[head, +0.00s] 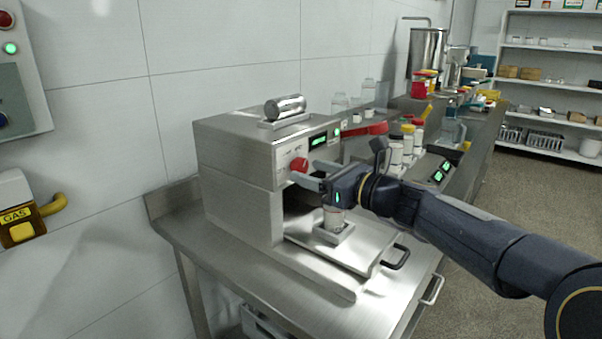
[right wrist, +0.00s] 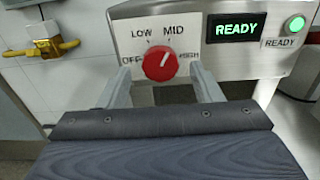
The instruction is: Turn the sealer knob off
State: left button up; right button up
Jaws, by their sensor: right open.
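The sealer (head: 238,160) is a steel box machine on the steel bench. Its red knob (head: 299,165) is on the upper front panel. In the right wrist view the knob (right wrist: 160,65) sits under the labels OFF, LOW, MID and HIGH, and its white mark points up and right, between MID and HIGH. My right gripper (head: 308,173) is open, its fingers at the knob. In the right wrist view its fingers (right wrist: 160,80) stand on either side of the knob, with gaps; contact is not visible. My left gripper is not in view.
A green READY display (right wrist: 236,27) and a green light (right wrist: 295,23) are right of the knob. A small jar (head: 333,218) stands on the sealer's tray below my right gripper. Jars with coloured lids (head: 407,140) stand behind my arm.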

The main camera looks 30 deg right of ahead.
jog(key=shift+x, duration=1.1)
jog(key=shift+c, duration=0.3)
jog(key=c, duration=0.9)
jog(key=shift+f, duration=0.1)
